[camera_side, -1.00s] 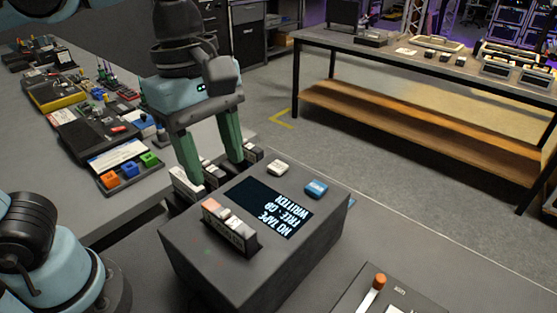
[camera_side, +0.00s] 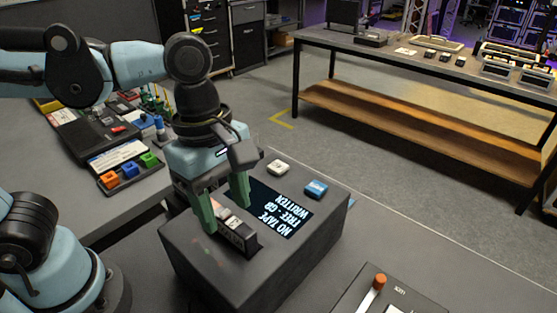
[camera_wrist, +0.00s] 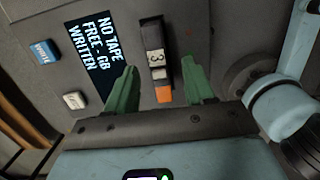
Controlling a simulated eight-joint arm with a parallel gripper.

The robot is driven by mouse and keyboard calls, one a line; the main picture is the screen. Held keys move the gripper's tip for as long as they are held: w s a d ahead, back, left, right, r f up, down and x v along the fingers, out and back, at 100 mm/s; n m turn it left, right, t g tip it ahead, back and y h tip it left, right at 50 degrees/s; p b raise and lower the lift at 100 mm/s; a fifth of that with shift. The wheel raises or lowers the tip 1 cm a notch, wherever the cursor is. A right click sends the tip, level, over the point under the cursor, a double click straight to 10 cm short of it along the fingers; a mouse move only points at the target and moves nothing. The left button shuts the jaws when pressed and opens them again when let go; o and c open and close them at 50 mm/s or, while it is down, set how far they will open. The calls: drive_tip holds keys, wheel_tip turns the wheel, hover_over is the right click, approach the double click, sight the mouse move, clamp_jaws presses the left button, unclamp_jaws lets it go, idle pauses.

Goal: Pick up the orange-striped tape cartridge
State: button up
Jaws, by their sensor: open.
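The orange-striped tape cartridge (camera_side: 238,236) stands in a dark slot or holder on top of the grey box, beside its screen. In the wrist view the cartridge (camera_wrist: 155,58) shows a white label with a 3 and an orange end (camera_wrist: 164,95). My gripper (camera_side: 225,218) is open with green fingers pointing down. In the wrist view my gripper (camera_wrist: 160,68) has one finger on each side of the cartridge's orange end, with gaps on both sides. Whether the fingertips reach below the cartridge's top is hard to tell.
The grey box (camera_side: 215,275) has a screen (camera_side: 285,212) reading NO TAPE, a white button (camera_side: 278,167) and a blue button (camera_side: 316,188). A panel with an orange-knobbed lever (camera_side: 379,282) lies at the front right. A tray of coloured blocks (camera_side: 131,171) is at left.

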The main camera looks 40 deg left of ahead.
sight(226, 213)
drive_tip(key=shift+w+f, duration=0.1)
drive_tip(key=shift+f, duration=1.75)
drive_tip(key=shift+c, duration=0.4)
clamp_jaws()
